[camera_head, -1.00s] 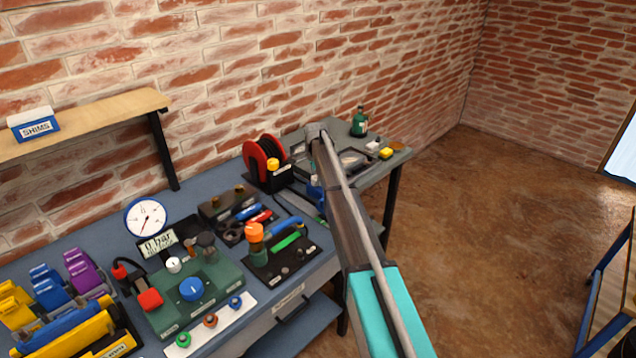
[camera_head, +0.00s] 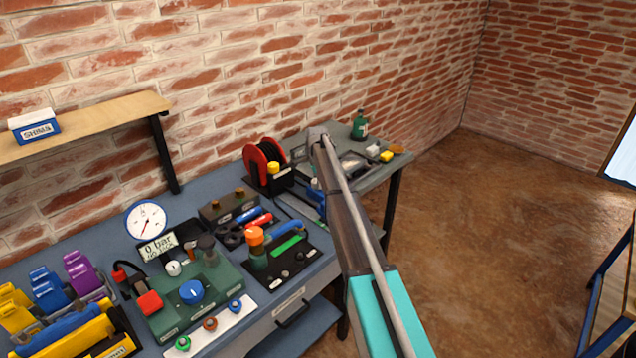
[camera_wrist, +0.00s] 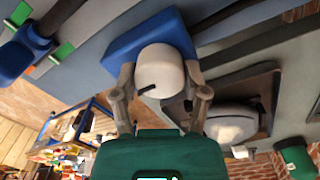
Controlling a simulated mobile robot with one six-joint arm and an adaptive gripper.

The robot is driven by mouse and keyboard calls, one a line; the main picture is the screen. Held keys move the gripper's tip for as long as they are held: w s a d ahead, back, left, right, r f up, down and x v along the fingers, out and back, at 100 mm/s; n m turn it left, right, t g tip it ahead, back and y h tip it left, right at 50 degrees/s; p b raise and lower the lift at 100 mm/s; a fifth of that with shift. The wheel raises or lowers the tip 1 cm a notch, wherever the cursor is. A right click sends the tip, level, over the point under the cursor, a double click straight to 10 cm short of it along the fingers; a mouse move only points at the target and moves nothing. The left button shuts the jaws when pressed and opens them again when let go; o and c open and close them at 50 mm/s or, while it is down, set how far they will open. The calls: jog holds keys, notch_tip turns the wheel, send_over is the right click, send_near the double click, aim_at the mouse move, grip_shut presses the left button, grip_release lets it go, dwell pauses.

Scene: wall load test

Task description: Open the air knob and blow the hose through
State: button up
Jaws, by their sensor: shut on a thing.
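In the wrist view, a pale round knob (camera_wrist: 161,70) with a black pointer mark sits against a blue block (camera_wrist: 150,36). My gripper (camera_wrist: 160,82) is shut on this knob, one finger on each side. In the head view my arm hides the knob and my gripper; only part of a blue thing (camera_head: 316,190) shows beside the arm. A red reel (camera_head: 264,163) on a black stand is left of my arm; I cannot tell whether it holds the hose.
A gauge (camera_head: 146,220) stands over a display reading 0 bar. A green panel (camera_head: 190,300) with knobs and a black board (camera_head: 290,265) with an orange-topped fitting lie on the bench. A green bottle (camera_head: 359,128) stands at the far end.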

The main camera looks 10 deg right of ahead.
jog(key=shift+w+n, duration=0.15)
jog(key=shift+n, duration=0.35)
jog(key=n, duration=0.3)
jog(key=shift+n, duration=0.3)
jog(key=n, duration=0.4)
jog(key=shift+a, duration=0.1)
jog(key=n, duration=0.5)
jog(key=shift+n, duration=1.9)
jog(key=o, duration=1.1)
jog(key=shift+o, duration=0.2)
